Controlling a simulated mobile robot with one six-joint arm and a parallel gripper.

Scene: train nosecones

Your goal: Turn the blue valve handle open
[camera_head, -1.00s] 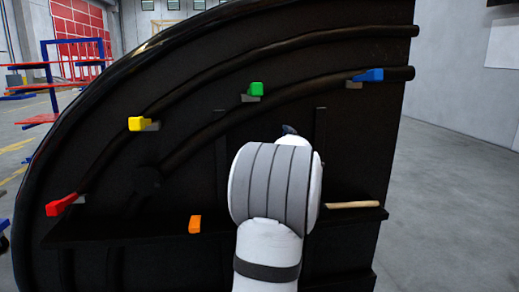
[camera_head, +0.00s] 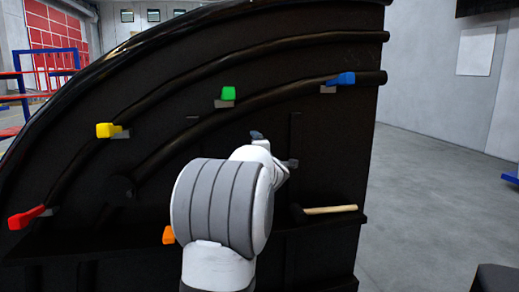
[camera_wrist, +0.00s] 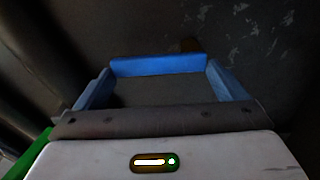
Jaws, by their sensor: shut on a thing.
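The blue valve handle (camera_head: 345,78) is on the upper right of the black panel, beside a grey stub on a pipe. It looks roughly level, and no part of my arm covers it in the head view. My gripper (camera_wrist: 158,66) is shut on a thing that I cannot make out. In the head view my wrist hides the grip, lower and left of the blue handle.
Green (camera_head: 228,93), yellow (camera_head: 108,130), red (camera_head: 26,217) and partly hidden orange (camera_head: 169,235) handles are on the panel. A wooden-handled tool (camera_head: 330,209) lies on the ledge (camera_head: 350,222). Open floor (camera_head: 430,190) is right of the panel.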

